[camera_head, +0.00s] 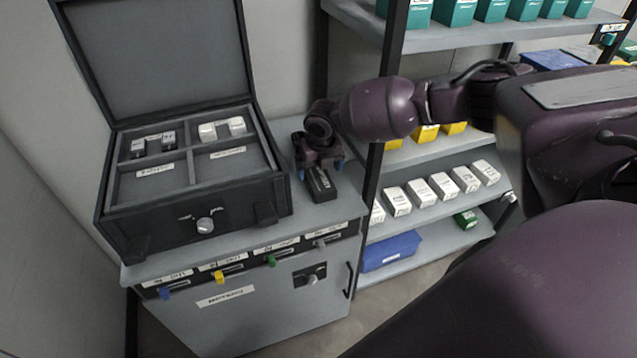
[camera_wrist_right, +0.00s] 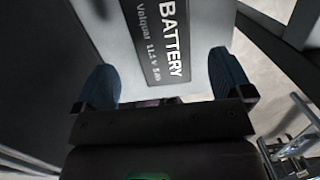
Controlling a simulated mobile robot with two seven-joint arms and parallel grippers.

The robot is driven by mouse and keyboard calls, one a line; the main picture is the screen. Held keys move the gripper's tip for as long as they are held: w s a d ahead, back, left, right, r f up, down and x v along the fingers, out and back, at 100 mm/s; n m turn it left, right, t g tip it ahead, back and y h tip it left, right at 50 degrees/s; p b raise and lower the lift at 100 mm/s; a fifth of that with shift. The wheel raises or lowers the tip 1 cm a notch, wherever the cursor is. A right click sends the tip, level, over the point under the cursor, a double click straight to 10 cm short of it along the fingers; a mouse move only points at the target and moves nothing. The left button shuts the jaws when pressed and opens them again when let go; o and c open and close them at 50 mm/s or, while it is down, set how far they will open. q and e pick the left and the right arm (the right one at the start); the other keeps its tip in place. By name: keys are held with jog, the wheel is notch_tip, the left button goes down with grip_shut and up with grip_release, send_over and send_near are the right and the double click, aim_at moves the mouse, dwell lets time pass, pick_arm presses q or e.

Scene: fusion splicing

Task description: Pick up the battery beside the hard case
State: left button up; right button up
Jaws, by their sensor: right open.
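The battery (camera_head: 320,184) is a dark block lying on the grey cabinet top, just right of the hard case. In the right wrist view the battery (camera_wrist_right: 158,40) shows a black label with the white word BATTERY. The black hard case (camera_head: 190,190) stands with its lid up. My right gripper (camera_head: 320,172) is above the battery's far end. In the right wrist view the blue fingertips of my right gripper (camera_wrist_right: 165,85) are apart, one to each side of the battery's line, with nothing held. My left gripper is not in view.
The case's compartments hold small dark and white items.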

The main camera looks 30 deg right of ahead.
aim_at(319, 178)
jog(key=shift+w+d+f, duration=0.1)
jog(key=shift+w+f, duration=0.05)
jog(key=shift+f, duration=1.2)
jog(key=shift+w+d+f, duration=0.1)
jog(key=shift+w+f, duration=0.05)
jog(key=shift+f, duration=1.15)
jog(key=c, duration=1.1)
jog(key=shift+r, duration=0.1)
jog(key=shift+c, duration=1)
jog(key=shift+r, duration=0.1)
